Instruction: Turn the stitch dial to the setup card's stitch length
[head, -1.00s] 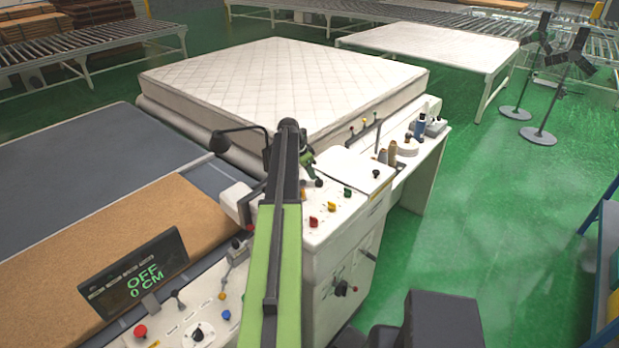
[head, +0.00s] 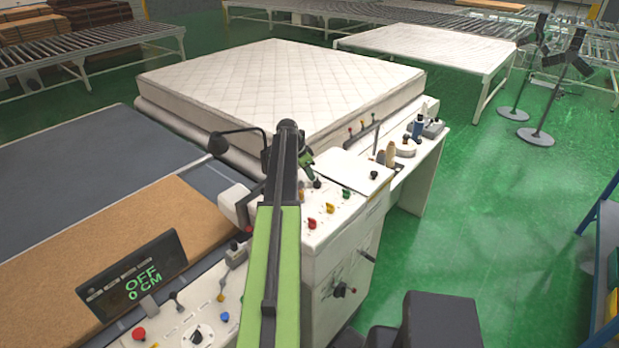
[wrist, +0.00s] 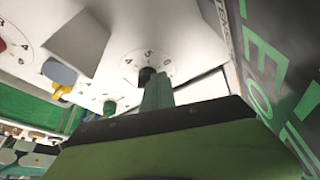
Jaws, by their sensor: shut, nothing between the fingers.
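In the wrist view a white round dial plate (wrist: 166,62) with dark numerals, 4 and 5 among them, has a small dark knob (wrist: 147,74) at its centre. My gripper (wrist: 155,90) is shut and empty, its green fingers pointing at this knob. The fingertips overlap the knob in the picture; I cannot tell whether they touch it. In the head view my gripper (head: 306,159) is above the white machine panel, close to a small dark knob (head: 317,183). The dial setting is unclear. I cannot make out a setup card.
The panel also carries a red knob (head: 312,223), a yellow knob (head: 330,208) and a green knob (head: 346,194). A display (head: 133,277) reads OFF 0 CM. A black lamp-like arm (head: 240,135) stands left of my gripper. A quilted mattress (head: 280,90) lies behind.

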